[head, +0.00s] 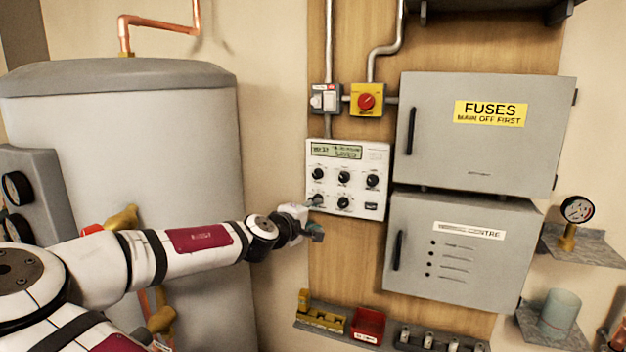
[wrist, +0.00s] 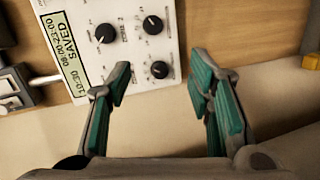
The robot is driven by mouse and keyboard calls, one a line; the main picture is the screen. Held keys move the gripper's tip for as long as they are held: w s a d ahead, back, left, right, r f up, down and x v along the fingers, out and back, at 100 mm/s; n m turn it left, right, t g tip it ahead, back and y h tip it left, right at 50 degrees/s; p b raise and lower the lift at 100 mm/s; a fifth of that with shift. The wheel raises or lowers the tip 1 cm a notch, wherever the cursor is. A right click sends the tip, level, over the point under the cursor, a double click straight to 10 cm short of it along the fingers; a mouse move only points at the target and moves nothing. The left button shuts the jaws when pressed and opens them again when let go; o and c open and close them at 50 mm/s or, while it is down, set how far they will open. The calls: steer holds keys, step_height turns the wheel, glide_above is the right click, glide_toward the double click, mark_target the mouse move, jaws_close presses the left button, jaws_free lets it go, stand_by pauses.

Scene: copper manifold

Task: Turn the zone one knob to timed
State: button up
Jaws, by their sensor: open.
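The white control panel (head: 378,206) hangs on the wooden board, with a small display (head: 336,151) and two rows of black knobs. The upper row has a left knob (head: 317,175), a middle knob (head: 344,178) and a right knob (head: 372,181). Knob labels are too small to read, so I cannot tell which is zone one. My gripper (head: 314,234) is open and empty by the panel's lower left corner. In the wrist view its teal fingers (wrist: 160,80) stand apart, with a lower-row knob (wrist: 159,69) visible between them. The display (wrist: 72,60) there reads SAVED.
A yellow box with a red rotary switch (head: 366,101) sits above the panel. Grey fuse (head: 440,150) and lower (head: 455,280) cabinets stand close on its right. A shelf with a red bin (head: 368,325) is below. The large grey tank (head: 190,160) is at left.

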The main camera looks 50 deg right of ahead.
mark_target(316, 176)
steer(key=w+a+r+n+t+h, duration=0.2)
steer(key=w+r+n+t, duration=0.15)
steer(key=r, duration=0.25)
steer(key=shift+m+g, duration=0.45)
steer(key=shift+m, duration=0.1)
steer(key=x, duration=0.9)
steer(key=p+x, duration=0.1)
steer(key=x, duration=0.3)
steer(key=shift+w+d+f, duration=0.15)
steer(key=shift+w+f, duration=0.2)
steer(key=shift+w, duration=0.2)
jaws_close()
